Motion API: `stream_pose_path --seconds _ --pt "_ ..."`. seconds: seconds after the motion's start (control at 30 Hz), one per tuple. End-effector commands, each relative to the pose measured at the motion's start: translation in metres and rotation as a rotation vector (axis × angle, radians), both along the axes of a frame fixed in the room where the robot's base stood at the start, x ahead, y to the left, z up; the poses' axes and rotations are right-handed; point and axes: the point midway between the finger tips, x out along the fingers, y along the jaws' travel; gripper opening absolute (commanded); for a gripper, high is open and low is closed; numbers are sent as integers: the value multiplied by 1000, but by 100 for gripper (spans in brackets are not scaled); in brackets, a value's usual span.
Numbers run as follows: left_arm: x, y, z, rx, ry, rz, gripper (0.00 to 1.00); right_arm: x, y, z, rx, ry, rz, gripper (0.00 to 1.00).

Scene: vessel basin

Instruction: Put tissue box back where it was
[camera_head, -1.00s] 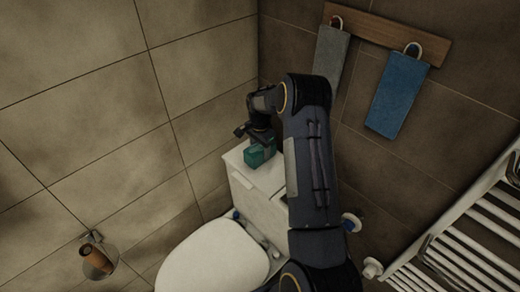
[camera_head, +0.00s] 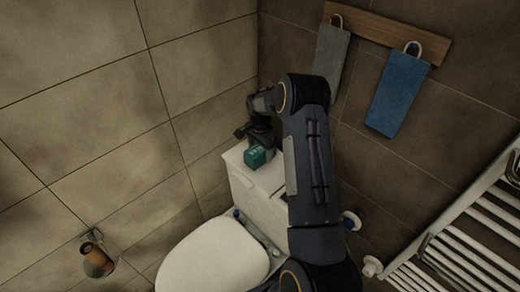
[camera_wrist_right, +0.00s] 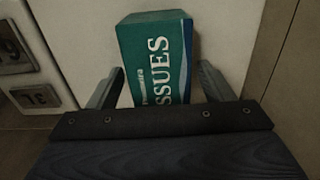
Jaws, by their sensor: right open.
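The tissue box (camera_head: 255,157) is teal with white lettering and sits on the lid of the toilet tank (camera_head: 237,178). In the right wrist view the tissue box (camera_wrist_right: 157,62) lies between and ahead of my open fingers, with a gap on both sides. My right gripper (camera_head: 256,140) is just above and behind the box in the head view, and its fingertips (camera_wrist_right: 162,80) show in the wrist view. The far part of the box is partly covered by the gripper in the head view. My left gripper is not in view.
The toilet lid (camera_head: 213,258) is closed below the tank. A paper roll holder (camera_head: 96,258) is on the left wall. A grey towel (camera_head: 329,52) and a blue towel (camera_head: 397,95) hang from a wooden rack. A white towel radiator (camera_head: 470,235) stands at the right.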

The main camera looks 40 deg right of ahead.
Motion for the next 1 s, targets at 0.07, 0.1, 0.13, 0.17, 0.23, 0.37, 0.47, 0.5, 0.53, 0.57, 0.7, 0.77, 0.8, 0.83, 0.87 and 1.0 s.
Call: stream_pose_path --seconds 0.07,0.1,0.13,0.17,0.23,0.37,0.47,0.5,0.53,0.57,0.7,0.77,0.8,0.83,0.87,1.0 --pt "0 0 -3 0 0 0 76 1 -1 10 -3 -5 -1 74" --pt "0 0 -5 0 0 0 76 1 -1 17 -3 -5 -1 74" --pt "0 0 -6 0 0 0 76 1 0 22 -1 -6 -1 74" --pt "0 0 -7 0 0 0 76 2 0 29 -2 -7 -1 74" --pt "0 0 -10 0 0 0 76 2 0 45 -2 -7 -1 74" --pt "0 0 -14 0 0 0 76 1 0 73 -3 -5 0 74" --pt "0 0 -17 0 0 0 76 1 0 92 -1 -6 1 74" --pt "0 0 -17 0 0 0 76 1 0 99 -2 -4 1 74" --pt "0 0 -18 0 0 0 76 1 0 103 -2 -4 0 74" --pt "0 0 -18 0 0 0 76 1 0 106 -1 -3 0 74" --pt "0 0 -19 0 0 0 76 0 1 120 1 -5 4 74" --pt "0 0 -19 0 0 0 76 -4 4 128 7 -14 20 74" --pt "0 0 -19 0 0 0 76 -7 8 137 14 -27 43 74" --pt "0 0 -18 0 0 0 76 -12 12 144 21 -39 64 74" --pt "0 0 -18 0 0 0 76 -17 17 153 29 -55 92 74" --pt "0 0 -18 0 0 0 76 -56 54 200 71 -158 285 74"
